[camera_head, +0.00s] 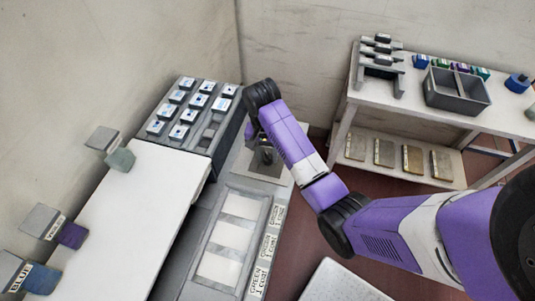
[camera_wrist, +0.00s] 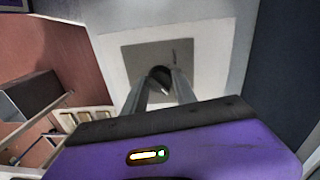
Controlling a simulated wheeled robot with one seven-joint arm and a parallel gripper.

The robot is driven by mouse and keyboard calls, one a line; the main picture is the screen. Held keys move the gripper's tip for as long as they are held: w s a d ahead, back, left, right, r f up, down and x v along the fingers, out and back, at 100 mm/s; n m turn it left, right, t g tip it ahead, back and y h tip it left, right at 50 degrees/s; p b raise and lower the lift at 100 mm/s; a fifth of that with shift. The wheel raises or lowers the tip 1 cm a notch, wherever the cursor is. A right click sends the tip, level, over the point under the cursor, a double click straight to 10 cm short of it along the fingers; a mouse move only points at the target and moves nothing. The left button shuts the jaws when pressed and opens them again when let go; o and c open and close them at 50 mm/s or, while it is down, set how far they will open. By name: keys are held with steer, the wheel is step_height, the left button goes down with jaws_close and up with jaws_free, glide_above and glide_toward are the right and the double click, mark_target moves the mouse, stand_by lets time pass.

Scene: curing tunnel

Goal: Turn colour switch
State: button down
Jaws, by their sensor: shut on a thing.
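The colour switch (camera_wrist: 160,75) is a small dark knob on a grey square plate (camera_wrist: 138,58), set in a pale panel in the wrist view. My gripper (camera_wrist: 161,88) has its two grey fingers on either side of the knob and is shut on it. The fingers hide part of the knob, so its exact pointing direction is hard to read. In the head view my gripper (camera_head: 267,154) reaches down to the plate at the far end of the grey console; my arm covers much of it there.
A dark rack of white-topped blocks (camera_head: 195,105) stands left of my gripper. Labelled pale panels (camera_head: 232,235) run along the console nearer me. A white table (camera_head: 125,225) is at left. A shelf bench (camera_head: 425,108) with a grey bin (camera_head: 455,92) stands at right.

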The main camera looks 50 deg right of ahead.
steer(key=shift+n, duration=0.4)
steer(key=n, duration=0.3)
steer(key=shift+n, duration=0.3)
steer(key=n, duration=1.1)
steer(key=shift+s+t, duration=0.1)
steer(key=shift+t, duration=0.3)
steer(key=shift+n, duration=2.2)
steer(key=c, duration=1)
jaws_free()
